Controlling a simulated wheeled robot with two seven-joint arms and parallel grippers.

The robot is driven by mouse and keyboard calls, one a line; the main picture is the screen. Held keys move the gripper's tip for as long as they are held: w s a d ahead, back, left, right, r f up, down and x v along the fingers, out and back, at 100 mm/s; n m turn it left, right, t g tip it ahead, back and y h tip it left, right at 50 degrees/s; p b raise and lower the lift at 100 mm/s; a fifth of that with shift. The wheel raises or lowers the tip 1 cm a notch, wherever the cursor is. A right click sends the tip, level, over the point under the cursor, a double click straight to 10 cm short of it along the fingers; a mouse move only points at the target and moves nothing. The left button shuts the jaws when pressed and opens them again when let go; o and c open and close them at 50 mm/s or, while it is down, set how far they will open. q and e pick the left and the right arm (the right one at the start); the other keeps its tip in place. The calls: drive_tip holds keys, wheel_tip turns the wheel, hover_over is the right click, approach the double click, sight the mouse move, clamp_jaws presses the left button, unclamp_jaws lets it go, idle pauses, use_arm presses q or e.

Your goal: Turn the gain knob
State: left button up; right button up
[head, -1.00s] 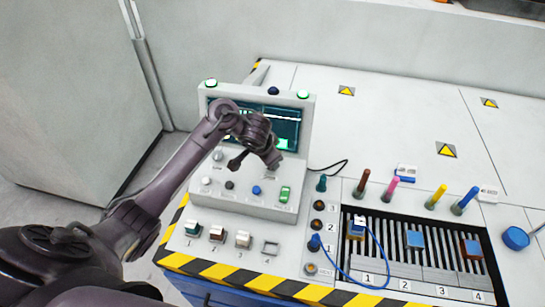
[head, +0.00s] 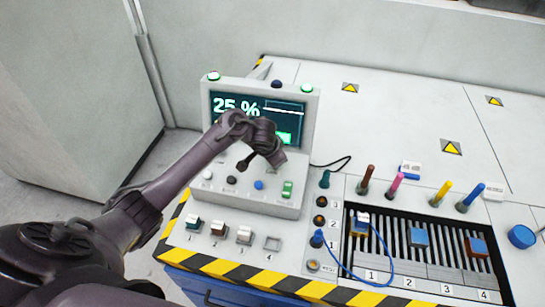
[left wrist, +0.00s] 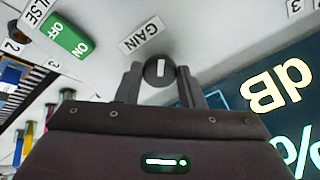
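The gain knob (left wrist: 158,72) is a dark round knob with a white pointer line, beside the GAIN label (left wrist: 141,36) in the left wrist view. My left gripper (left wrist: 159,75) has one finger on each side of the knob, close against it. In the head view my left gripper (head: 273,162) is over the console's front panel and hides the knob. My right gripper is in neither view.
A green ON/OFF switch (left wrist: 67,36) is near the knob, and a blue button (head: 258,185) sits lower on the panel. Numbered switches (head: 218,229) line the front. A slotted rack (head: 396,240) with a blue cable (head: 345,272) is to the right.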

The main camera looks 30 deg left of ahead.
use_arm(q)
drive_tip(key=c, duration=0.3)
drive_tip(key=shift+r, duration=0.1)
drive_tip(key=shift+m+p, duration=0.35)
drive_tip(key=shift+m, duration=0.45)
drive_tip(key=shift+a+m+p, duration=0.1)
drive_tip(key=shift+m+p, duration=0.25)
drive_tip(key=shift+m, duration=0.85)
drive_tip(key=m, duration=0.2)
drive_tip(key=shift+m, duration=0.4)
drive_tip(key=m, duration=0.4)
drive_tip(key=shift+w, duration=0.1)
drive_tip(key=shift+m+g+b, duration=0.3)
drive_tip(key=shift+m+b, duration=0.3)
drive_tip(key=shift+m, duration=1.9)
